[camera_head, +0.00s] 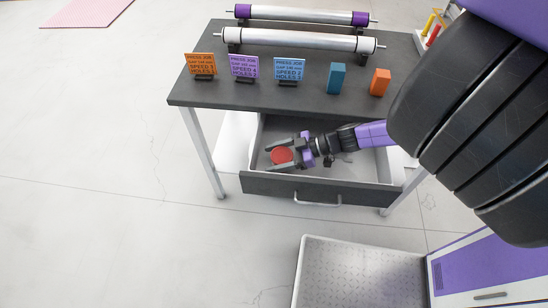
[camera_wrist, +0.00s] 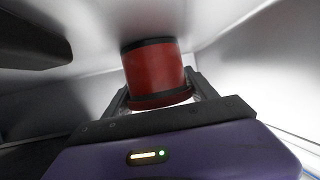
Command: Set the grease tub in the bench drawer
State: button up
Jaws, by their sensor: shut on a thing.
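The grease tub (camera_head: 281,156) is a red round tub seen from above in the head view. In the wrist view the tub (camera_wrist: 153,70) is a red cylinder with dark bands, tilted in the picture. My gripper (camera_head: 283,157) is shut on the tub, with a finger on each side of it; it also shows in the wrist view (camera_wrist: 160,92). The bench drawer (camera_head: 300,187) is pulled open under the dark bench top, and my gripper and the tub are within its opening. I cannot tell whether the tub touches the drawer floor.
On the bench top (camera_head: 215,95) stand an orange sign (camera_head: 201,65), a purple sign (camera_head: 244,66), a blue sign (camera_head: 289,70), a blue block (camera_head: 336,77) and an orange block (camera_head: 380,81). Rollers (camera_head: 300,40) lie behind. A grey tray (camera_head: 355,275) is in front.

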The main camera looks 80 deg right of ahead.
jog(key=o, duration=1.6)
jog(key=shift+r, duration=0.1)
jog(key=shift+s+d, duration=0.1)
jog(key=shift+s, duration=0.25)
jog(key=b+v, duration=0.1)
jog(key=v, duration=1)
jog(key=shift+s+r, duration=0.1)
jog(key=shift+s, duration=0.05)
jog(key=shift+r, duration=0.1)
